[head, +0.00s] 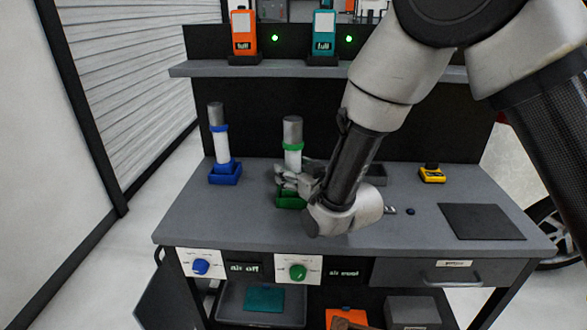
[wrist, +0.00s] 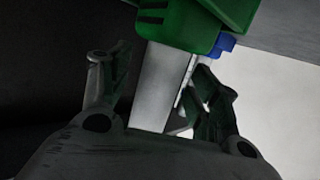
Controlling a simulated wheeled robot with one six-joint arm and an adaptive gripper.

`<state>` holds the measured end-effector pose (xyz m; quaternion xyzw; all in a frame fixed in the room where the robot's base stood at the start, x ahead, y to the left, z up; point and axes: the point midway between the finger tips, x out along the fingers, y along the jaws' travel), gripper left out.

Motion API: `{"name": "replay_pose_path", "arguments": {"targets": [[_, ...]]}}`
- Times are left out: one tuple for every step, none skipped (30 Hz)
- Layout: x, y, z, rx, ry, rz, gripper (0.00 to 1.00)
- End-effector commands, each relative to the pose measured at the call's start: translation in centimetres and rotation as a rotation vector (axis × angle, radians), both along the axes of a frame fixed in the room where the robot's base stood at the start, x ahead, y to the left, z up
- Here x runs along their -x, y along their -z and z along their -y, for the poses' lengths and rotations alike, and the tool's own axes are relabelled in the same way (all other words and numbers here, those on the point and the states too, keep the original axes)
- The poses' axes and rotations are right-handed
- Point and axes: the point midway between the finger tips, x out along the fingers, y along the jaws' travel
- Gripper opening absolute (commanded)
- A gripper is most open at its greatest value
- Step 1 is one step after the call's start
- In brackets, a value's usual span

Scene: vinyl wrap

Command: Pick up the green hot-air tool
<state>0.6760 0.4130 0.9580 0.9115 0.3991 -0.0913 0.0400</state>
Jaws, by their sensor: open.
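The green hot-air tool (head: 292,134) stands upright on the workbench, with a grey top, a white body and a green ring. Its lower end is at a green holder (head: 288,202). My gripper (head: 287,177) is low at the tool, just above the holder, and hides part of the lower body. In the wrist view my gripper (wrist: 160,75) is open, with one finger on each side of the tool's pale body (wrist: 158,88). A green part (wrist: 190,22) is close beyond the fingertips. I cannot tell whether a finger touches the tool.
A blue hot-air tool (head: 221,143) stands in a blue holder (head: 225,176) to the left. Behind, a shelf (head: 285,70) carries an orange device (head: 243,32) and a teal device (head: 323,32). A yellow object (head: 432,175) and a dark mat (head: 481,221) lie right.

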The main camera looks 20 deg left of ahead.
Motion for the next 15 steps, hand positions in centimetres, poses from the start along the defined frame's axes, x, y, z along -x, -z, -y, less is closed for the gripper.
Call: {"name": "replay_pose_path", "arguments": {"targets": [[-0.31,0.15,-0.31,0.000,0.000,0.000,0.62],[-0.44,0.18,-0.45,0.000,0.000,0.000,0.62],[-0.55,0.18,-0.57,0.000,0.000,0.000,0.62],[-0.59,0.17,-0.61,0.000,0.000,0.000,0.62],[-0.60,0.18,-0.63,0.000,0.000,0.000,0.62],[-0.59,0.17,-0.63,0.000,0.000,0.000,0.62],[-0.59,0.17,-0.61,0.000,0.000,0.000,0.62],[-0.59,0.17,-0.61,0.000,0.000,0.000,0.62],[-0.58,0.17,-0.60,0.000,0.000,0.000,0.62],[-0.58,0.17,-0.60,0.000,0.000,0.000,0.56],[-0.58,0.17,-0.58,0.000,0.000,0.000,0.51],[-0.58,0.17,-0.58,0.000,0.000,0.000,0.44],[-0.58,0.17,-0.58,0.000,0.000,0.000,0.38],[-0.57,0.16,-0.58,0.000,0.000,0.000,0.33],[-0.57,0.16,-0.58,0.000,0.000,0.000,0.25]]}}
